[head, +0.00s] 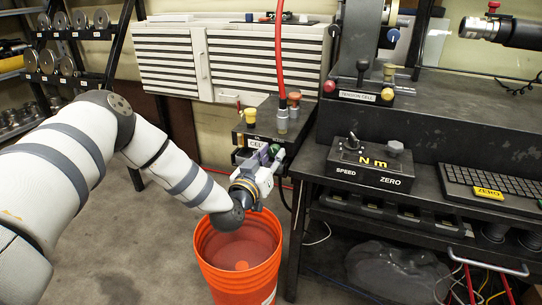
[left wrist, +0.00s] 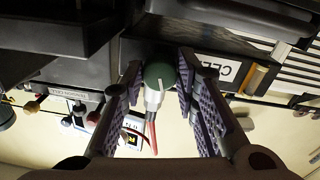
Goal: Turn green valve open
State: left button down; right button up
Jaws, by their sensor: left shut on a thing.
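The green valve (left wrist: 158,75) is a round green knob with a pale line mark, seen in the left wrist view between the two purple-padded fingers of my left gripper (left wrist: 160,92). In the head view, a small green part of the valve (head: 275,149) shows at the front of the black box labelled "CELL" (head: 256,142). My left gripper (head: 268,164) reaches up to it there and is shut on it. Much of the valve is hidden by the fingers in the head view. My right gripper is not in view.
An orange bucket (head: 238,258) stands on the floor below my left gripper. A red hose (head: 280,50) rises from the box. A white drawer cabinet (head: 240,60) stands behind.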

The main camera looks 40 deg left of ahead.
pick_arm(q)
jog(key=n, duration=0.3)
jog(key=shift+f+n, duration=0.1)
jog(key=shift+n, duration=0.3)
jog(key=n, duration=0.3)
jog(key=shift+d+n, duration=0.1)
jog(key=shift+n, duration=0.2)
jog(key=n+b, duration=0.1)
jog(key=n, duration=0.2)
jog(key=shift+n, duration=0.3)
jog(key=shift+d+n, duration=0.1)
jog(key=shift+n, duration=1.5)
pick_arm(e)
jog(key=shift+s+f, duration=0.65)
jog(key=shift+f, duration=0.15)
pick_arm(q)
jog(key=shift+b, duration=0.3)
jog(key=c, duration=1.2)
grip_release()
jog(key=shift+c, duration=0.2)
